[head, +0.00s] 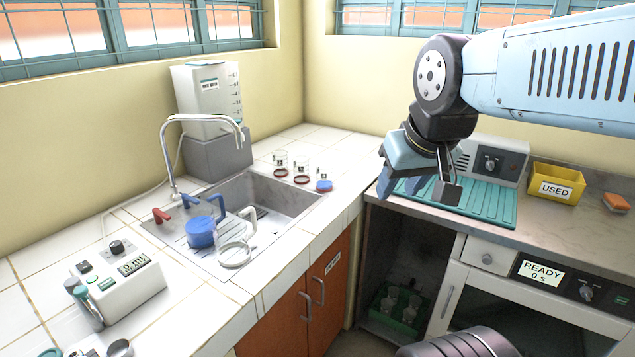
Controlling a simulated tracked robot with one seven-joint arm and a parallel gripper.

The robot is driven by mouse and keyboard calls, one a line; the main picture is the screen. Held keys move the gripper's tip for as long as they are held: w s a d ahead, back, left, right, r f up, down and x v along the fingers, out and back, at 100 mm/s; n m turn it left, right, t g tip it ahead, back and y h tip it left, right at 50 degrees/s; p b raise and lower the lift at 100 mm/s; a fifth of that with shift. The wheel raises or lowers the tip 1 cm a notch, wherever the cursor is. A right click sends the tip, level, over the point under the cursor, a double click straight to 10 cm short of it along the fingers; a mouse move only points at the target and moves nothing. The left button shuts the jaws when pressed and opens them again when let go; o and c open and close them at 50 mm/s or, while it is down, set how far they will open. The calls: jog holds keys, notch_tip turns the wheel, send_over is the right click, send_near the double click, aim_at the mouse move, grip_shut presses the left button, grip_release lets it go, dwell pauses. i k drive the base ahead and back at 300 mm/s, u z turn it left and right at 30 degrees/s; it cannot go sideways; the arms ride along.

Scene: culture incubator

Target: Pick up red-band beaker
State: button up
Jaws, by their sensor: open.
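Small clear glass beakers stand in a row on the white tiled counter behind the sink. Two show dark red bands near the base: one at the back (281,172) and one in the middle (302,178). The nearest beaker (324,186) shows blue instead. My gripper (417,188) is open and empty, fingers pointing down. In the picture it is right of the beakers, in front of the ribbed teal mat (480,207). Its height above the mat is hard to tell.
A yellow USED bin (557,183) and a grey device (496,160) stand right. Tiles around the beakers are mostly clear.

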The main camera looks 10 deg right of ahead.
aim_at(324, 177)
jog(key=z, duration=1.1)
jog(key=i, duration=0.1)
jog(key=u, duration=3.05)
jog(key=k, duration=0.65)
jog(key=z, duration=1.5)
jog(key=i, duration=0.95)
jog(key=z, duration=0.2)
